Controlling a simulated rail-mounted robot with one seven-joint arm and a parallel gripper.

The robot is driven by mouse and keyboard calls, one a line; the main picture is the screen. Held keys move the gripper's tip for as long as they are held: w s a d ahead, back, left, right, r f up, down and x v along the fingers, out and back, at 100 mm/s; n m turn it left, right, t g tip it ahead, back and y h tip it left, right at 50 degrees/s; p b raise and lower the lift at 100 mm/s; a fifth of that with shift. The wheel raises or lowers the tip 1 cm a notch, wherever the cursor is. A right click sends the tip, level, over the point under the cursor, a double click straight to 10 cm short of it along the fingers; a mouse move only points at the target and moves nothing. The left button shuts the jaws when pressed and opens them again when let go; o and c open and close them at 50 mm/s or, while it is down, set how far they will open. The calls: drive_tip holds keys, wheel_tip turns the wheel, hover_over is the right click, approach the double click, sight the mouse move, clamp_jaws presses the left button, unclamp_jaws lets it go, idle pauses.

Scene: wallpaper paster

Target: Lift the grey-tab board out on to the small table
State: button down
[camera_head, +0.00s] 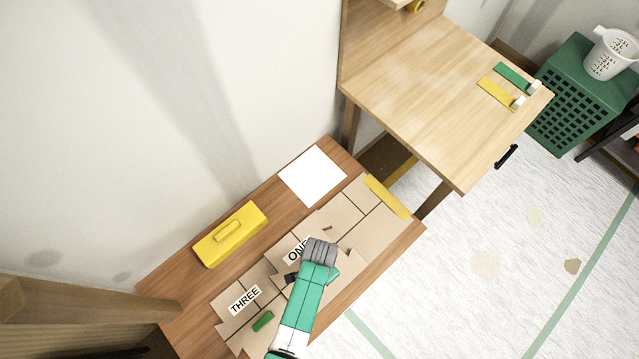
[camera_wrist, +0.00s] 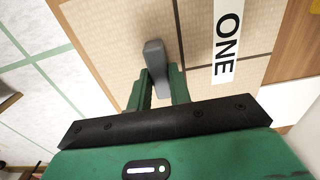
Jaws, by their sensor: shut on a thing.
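The tan, panelled board marked ONE (camera_head: 346,213) lies on the brown table (camera_head: 404,235); its ONE label (camera_wrist: 228,42) also shows in the wrist view. In the wrist view, my gripper (camera_wrist: 160,82) is shut on the upright grey tab (camera_wrist: 153,52), with a green finger on each side of it. The tab stands beside the ONE label. In the head view my arm covers part of the board and hides the tab and my fingertips. I cannot tell whether the board is clear of the surface below.
Beside it lies a board marked THREE (camera_head: 244,300) with a green tab (camera_head: 263,321). A yellow strip (camera_head: 387,197), a white sheet (camera_head: 312,175) and a yellow box (camera_head: 231,234) lie around the boards. A lighter wooden table (camera_head: 430,105), mostly bare, stands upper right, near a green crate (camera_head: 570,110).

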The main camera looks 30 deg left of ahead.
drive_tip(key=shift+r, duration=0.1)
wheel_tip(320, 180, up, 4)
drive_tip(key=p, duration=0.4)
idle(0.5)
drive_tip(key=w+d+r+n, duration=0.1)
drive_tip(key=w+d+r, duration=0.2)
drive_tip(key=w+r, duration=0.55)
drive_tip(key=w+d+r+n, duration=0.1)
drive_tip(key=w+d+r, duration=0.35)
drive_tip(key=r, duration=0.65)
drive_tip(key=w+d+r+n, duration=0.1)
drive_tip(key=w+d+r, duration=0.2)
drive_tip(key=w+r, duration=0.55)
drive_tip(key=s+r+p, duration=0.5)
drive_tip(key=r+p, duration=0.4)
drive_tip(key=p, duration=0.1)
drive_tip(key=s+r+p, duration=0.5)
drive_tip(key=r+p, duration=0.4)
drive_tip(key=p, duration=0.1)
drive_tip(key=shift+s+a, duration=0.15)
drive_tip(key=shift+s, duration=0.05)
